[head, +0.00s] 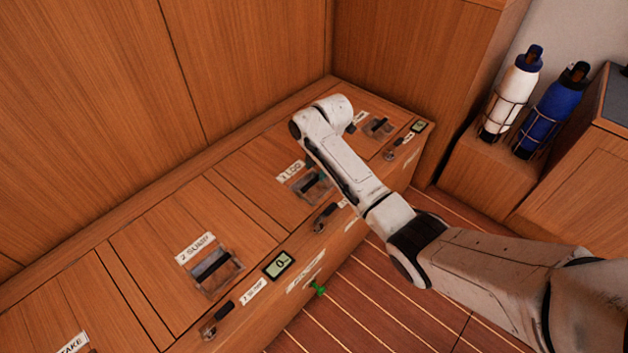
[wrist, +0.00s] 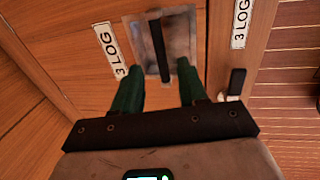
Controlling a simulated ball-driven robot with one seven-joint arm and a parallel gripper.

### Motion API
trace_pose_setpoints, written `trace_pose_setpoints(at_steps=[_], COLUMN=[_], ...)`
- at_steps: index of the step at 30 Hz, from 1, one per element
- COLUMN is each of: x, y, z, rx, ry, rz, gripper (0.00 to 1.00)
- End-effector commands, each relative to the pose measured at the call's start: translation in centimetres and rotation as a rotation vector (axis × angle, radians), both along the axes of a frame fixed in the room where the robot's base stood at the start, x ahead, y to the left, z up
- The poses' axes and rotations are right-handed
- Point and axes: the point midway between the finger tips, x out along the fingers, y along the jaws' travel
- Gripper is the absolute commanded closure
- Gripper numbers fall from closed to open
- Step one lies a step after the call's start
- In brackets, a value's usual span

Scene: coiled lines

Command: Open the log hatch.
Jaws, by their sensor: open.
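The log hatch (head: 262,165) is a wooden lid in the bench top, beyond the sump hatch, and looks closed. Its "3 LOG" label shows in the wrist view (wrist: 110,48). Its recessed pull (wrist: 180,38) is a clear-grey pocket with a dark bar (wrist: 155,45) across it. My gripper (wrist: 160,66) is open, its two green fingers at the near end of the pocket, one on each side of the bar's line. I cannot tell whether they touch. In the head view my arm hides most of the gripper. A black-handled latch (head: 325,216) lies on the front strip beside the pull.
The sump hatch (head: 150,265) has its own pull and latch (head: 217,318). A small display (head: 279,265) sits beside it. A further hatch pull (head: 378,127) is at the far end. Walls rise behind the bench. White (head: 512,95) and blue (head: 552,112) bottles stand in racks at right.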

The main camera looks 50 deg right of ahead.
Motion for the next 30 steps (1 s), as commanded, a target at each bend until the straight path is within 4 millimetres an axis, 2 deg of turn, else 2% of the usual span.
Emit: trace_pose_setpoints(at_steps=[1, 3, 9, 21, 23, 30], x=[0.2, 0.4, 0.9, 1.0, 1.0, 1.0], y=[0.0, 0.0, 0.0, 0.1, 0.1, 0.1], z=[-1.4, -2.5, -4.6, -5.1, -5.1, -5.1], rx=[0.0, 0.0, 0.0, 0.0, 0.0, 0.0], ry=[0.003, 0.001, 0.0, -0.001, -0.001, -0.001], rz=[0.001, 0.001, -0.001, -0.001, -0.001, -0.001], gripper=[0.58, 0.58, 0.58, 0.58, 0.62, 0.85])
